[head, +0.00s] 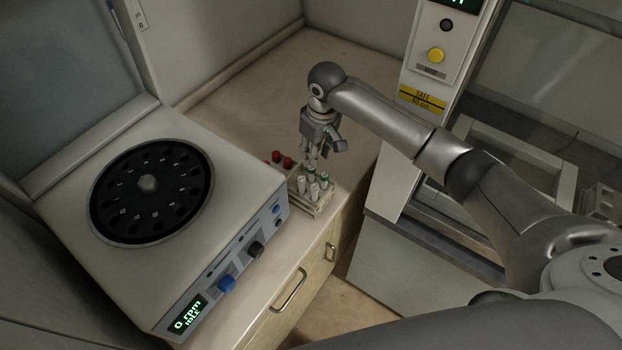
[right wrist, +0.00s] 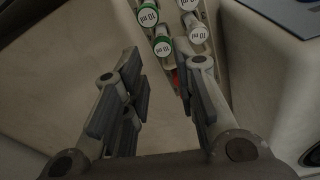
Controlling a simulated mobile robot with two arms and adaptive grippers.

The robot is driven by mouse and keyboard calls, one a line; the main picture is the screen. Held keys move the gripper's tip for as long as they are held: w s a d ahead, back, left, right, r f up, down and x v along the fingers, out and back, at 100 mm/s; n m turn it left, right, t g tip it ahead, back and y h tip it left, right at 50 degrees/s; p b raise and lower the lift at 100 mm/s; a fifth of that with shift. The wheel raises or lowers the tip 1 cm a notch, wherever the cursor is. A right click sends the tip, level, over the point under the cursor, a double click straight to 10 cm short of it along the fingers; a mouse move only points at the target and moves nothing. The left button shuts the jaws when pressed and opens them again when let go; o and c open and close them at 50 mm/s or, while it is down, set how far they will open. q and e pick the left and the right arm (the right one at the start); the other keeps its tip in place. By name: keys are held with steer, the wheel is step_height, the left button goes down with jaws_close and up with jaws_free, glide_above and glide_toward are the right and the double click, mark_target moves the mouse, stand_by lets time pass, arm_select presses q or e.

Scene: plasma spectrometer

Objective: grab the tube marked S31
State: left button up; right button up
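A small rack (head: 318,208) of capped tubes stands near the counter's front edge in the head view. It holds green-capped tubes (head: 323,178), white-capped tubes (head: 301,184) and red-capped tubes (head: 276,157). In the right wrist view, green caps (right wrist: 162,46) and white caps (right wrist: 197,33) read "10 ml". I cannot read S31 on any tube. My right gripper (head: 314,156) points down just above the back of the rack, close to the red caps. Its fingers (right wrist: 168,72) are apart with nothing held between them. A bit of red shows beside one finger. My left gripper is not in view.
A centrifuge (head: 237,262) with a round dark rotor (head: 150,190) stands left of the rack, its display reading 0 rpm idle. A tall instrument panel (head: 434,72) with a yellow button is to the right. The counter (head: 230,92) behind the rack is clear.

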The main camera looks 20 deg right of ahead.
mark_target(311, 167)
step_height(311, 167, down, 2)
steer(key=shift+a+f, duration=0.1)
steer(key=shift+f, duration=0.3)
steer(key=f, duration=0.1)
steer(key=f+b, duration=0.1)
steer(key=f, duration=0.2)
steer(key=shift+w+a+f+b, duration=0.25)
steer(key=shift+w+f+b, duration=0.05)
steer(key=shift+w+f, duration=0.1)
steer(key=shift+f, duration=0.25)
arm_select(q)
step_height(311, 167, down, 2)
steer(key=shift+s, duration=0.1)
arm_select(e)
steer(key=shift+c, duration=0.2)
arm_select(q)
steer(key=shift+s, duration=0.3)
arm_select(e)
steer(key=shift+r, duration=0.1)
jaws_close()
